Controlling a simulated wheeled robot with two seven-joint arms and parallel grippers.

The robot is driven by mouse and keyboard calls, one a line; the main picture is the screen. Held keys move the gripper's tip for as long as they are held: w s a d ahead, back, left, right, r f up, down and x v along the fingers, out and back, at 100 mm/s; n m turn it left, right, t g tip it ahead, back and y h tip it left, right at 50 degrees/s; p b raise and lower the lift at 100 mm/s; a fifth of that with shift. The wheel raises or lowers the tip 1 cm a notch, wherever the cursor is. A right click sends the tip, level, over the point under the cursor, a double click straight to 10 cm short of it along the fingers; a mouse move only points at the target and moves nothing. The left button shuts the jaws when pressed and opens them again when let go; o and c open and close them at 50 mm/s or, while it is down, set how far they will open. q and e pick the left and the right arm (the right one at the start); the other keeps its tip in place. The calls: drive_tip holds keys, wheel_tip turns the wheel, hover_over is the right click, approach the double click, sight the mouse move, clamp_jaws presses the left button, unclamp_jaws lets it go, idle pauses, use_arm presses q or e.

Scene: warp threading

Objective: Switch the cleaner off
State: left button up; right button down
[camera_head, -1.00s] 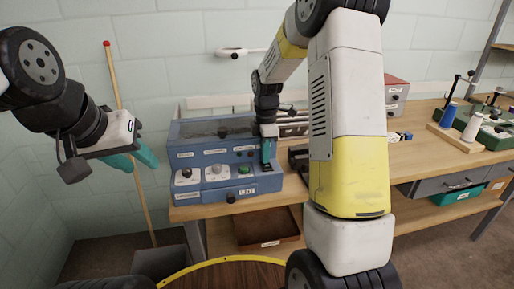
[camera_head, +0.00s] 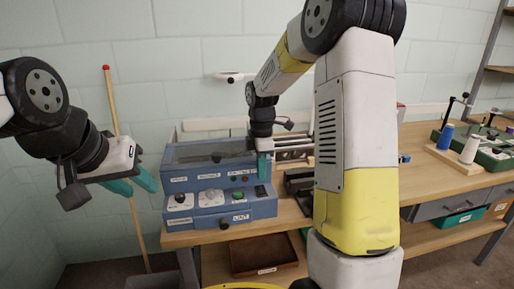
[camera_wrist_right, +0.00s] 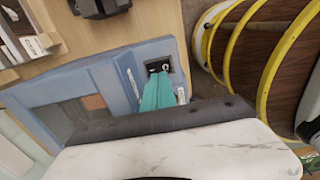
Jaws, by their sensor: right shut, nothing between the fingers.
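The blue machine (camera_head: 215,157) stands on the wooden bench, with labelled knobs and small buttons on its front. I take it for the cleaner. A small black switch plate (camera_head: 261,191) sits at the right end of its front panel. In the right wrist view the plate (camera_wrist_right: 152,68) shows a light mark just beyond my fingertips. My right gripper (camera_head: 263,172) is shut and empty, just above the plate; its teal fingers also show in the wrist view (camera_wrist_right: 158,92). I cannot tell whether they touch it. My left gripper (camera_head: 133,182) is open and empty, left of the machine.
A red-tipped pole (camera_head: 111,95) leans on the wall behind my left gripper. A brown tray (camera_head: 265,256) lies on the lower shelf. Spools (camera_head: 469,150) stand at the bench's right. My right arm hides the middle of the bench.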

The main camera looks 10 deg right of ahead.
sight(261, 189)
wheel_tip(261, 189, up, 10)
idle(0.3)
